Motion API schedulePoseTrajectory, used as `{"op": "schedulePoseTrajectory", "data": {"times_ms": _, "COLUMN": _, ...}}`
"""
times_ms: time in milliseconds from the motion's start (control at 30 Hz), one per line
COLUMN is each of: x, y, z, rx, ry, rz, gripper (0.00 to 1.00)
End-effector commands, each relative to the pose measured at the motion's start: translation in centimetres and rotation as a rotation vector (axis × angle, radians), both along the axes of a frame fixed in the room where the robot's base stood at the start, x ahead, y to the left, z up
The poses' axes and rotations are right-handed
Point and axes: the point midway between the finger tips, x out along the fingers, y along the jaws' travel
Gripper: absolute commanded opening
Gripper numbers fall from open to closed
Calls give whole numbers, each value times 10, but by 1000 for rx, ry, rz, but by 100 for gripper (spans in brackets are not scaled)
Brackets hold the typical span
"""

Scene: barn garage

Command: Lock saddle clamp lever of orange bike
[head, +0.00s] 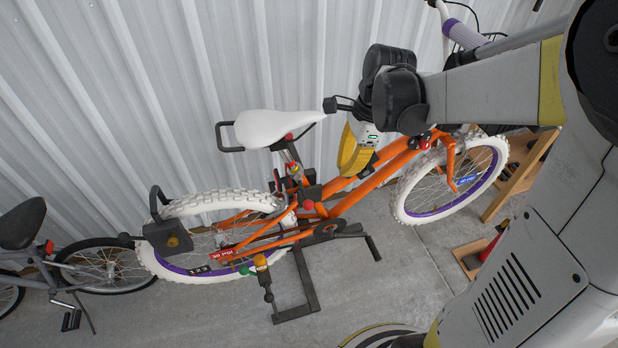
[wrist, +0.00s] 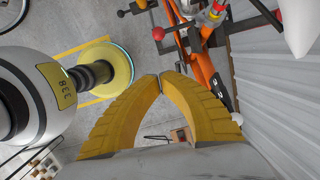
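The orange bike (head: 365,183) is held in a dark stand, its white saddle (head: 268,127) on a seat post. At the post's foot, the saddle clamp (head: 294,170) shows red and yellow parts; its lever's position is too small to tell. The clamp area also shows at the top of the wrist view (wrist: 215,13), with the white saddle cut off at upper right (wrist: 303,22). My yellow gripper (head: 352,160) is right of the saddle and clamp, above the frame, apart from them. In the wrist view its fingertips (wrist: 160,77) meet with nothing between them.
The dark stand (head: 308,285) has a red knob (wrist: 158,34) and a hanging handle with an orange part (head: 262,265). A corrugated wall (head: 130,90) runs close behind the bike. A grey bike (head: 100,265) stands left; a wooden rack (head: 520,165) stands right. Floor in front is partly free.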

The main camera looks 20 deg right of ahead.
Motion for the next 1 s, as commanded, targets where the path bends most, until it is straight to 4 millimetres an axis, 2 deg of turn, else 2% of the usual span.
{"op": "schedulePoseTrajectory", "data": {"times_ms": 200, "x": 0, "y": 0, "z": -1, "rx": -1, "ry": -1, "rz": 3, "gripper": 0}}
{"op": "schedulePoseTrajectory", "data": {"times_ms": 333, "x": 1, "y": 2, "z": -12, "rx": -1, "ry": -2, "rz": 4, "gripper": 0}}
{"op": "schedulePoseTrajectory", "data": {"times_ms": 467, "x": 2, "y": 7, "z": -34, "rx": -1, "ry": -2, "rz": 6, "gripper": 0}}
{"op": "schedulePoseTrajectory", "data": {"times_ms": 800, "x": 6, "y": 20, "z": -105, "rx": -2, "ry": -3, "rz": 5, "gripper": 0}}
{"op": "schedulePoseTrajectory", "data": {"times_ms": 1000, "x": 10, "y": 45, "z": -117, "rx": -2, "ry": -3, "rz": 5, "gripper": 0}}
